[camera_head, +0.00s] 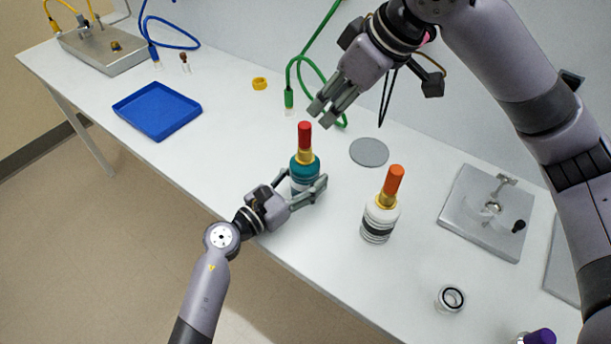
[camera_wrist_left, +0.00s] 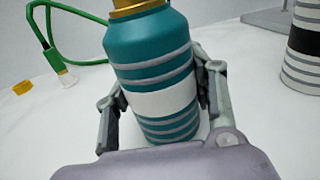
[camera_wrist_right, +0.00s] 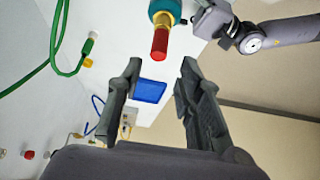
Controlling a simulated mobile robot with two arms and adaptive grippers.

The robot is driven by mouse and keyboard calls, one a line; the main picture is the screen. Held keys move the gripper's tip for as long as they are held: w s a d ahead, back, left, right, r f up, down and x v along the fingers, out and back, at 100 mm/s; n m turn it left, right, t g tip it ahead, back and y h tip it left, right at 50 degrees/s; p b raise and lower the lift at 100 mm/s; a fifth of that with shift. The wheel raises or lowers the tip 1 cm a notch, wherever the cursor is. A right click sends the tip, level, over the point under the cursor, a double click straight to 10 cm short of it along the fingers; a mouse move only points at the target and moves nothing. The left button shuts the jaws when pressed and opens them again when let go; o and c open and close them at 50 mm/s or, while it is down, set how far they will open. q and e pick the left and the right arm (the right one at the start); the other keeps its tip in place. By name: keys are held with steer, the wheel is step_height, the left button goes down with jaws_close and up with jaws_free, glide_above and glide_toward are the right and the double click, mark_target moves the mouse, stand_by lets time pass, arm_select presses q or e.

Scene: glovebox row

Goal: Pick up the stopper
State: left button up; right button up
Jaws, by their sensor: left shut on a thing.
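A red stopper (camera_head: 304,136) with a gold collar sits on top of a teal bottle (camera_head: 304,165) that stands upright on the table. My left gripper (camera_head: 306,193) is shut on the teal bottle; in the left wrist view the fingers lie on both sides of the bottle (camera_wrist_left: 151,45). My right gripper (camera_head: 331,115) is open and empty, above and behind the red stopper. In the right wrist view the stopper (camera_wrist_right: 160,42) shows beyond the open fingers (camera_wrist_right: 158,88). A white bottle (camera_head: 381,218) with an orange stopper (camera_head: 394,180) stands to the right.
A blue tray (camera_head: 157,110), yellow ring (camera_head: 260,84) and green hose (camera_head: 289,98) lie to the left and back. A grey disc (camera_head: 369,152), metal plate (camera_head: 488,225), small clear jar (camera_head: 450,298) and purple cap (camera_head: 540,337) are to the right.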

mark_target(305, 124)
steer(key=shift+o, duration=1.3)
steer(key=shift+w+a, duration=0.1)
steer(key=shift+a, duration=0.1)
steer(key=shift+w+a+n+g, duration=0.15)
steer(key=shift+a+n+g, duration=0.2)
steer(key=shift+n, duration=0.25)
steer(key=a+n+h, duration=0.1)
steer(key=n, duration=0.1)
steer(key=w+a+n+g+h, duration=0.1)
steer(key=w+a+r+n+g+h, duration=0.1)
steer(key=n, duration=0.1)
steer(key=shift+w+a+n, duration=0.15)
steer(key=shift+a+n, duration=0.1)
steer(key=shift+n, duration=0.05)
steer(key=shift+w+a+r+n+g+h, duration=0.15)
steer(key=shift+w+r+n+g+h, duration=0.25)
steer(key=shift+r+n+h, duration=0.45)
steer(key=shift+n, duration=0.25)
step_height(305, 124, down, 7)
steer(key=shift+w+r, duration=0.1)
steer(key=shift+s+f, duration=0.15)
steer(key=shift+f, duration=1.25)
steer(key=shift+s+f, duration=0.1)
steer(key=shift+f, duration=1.25)
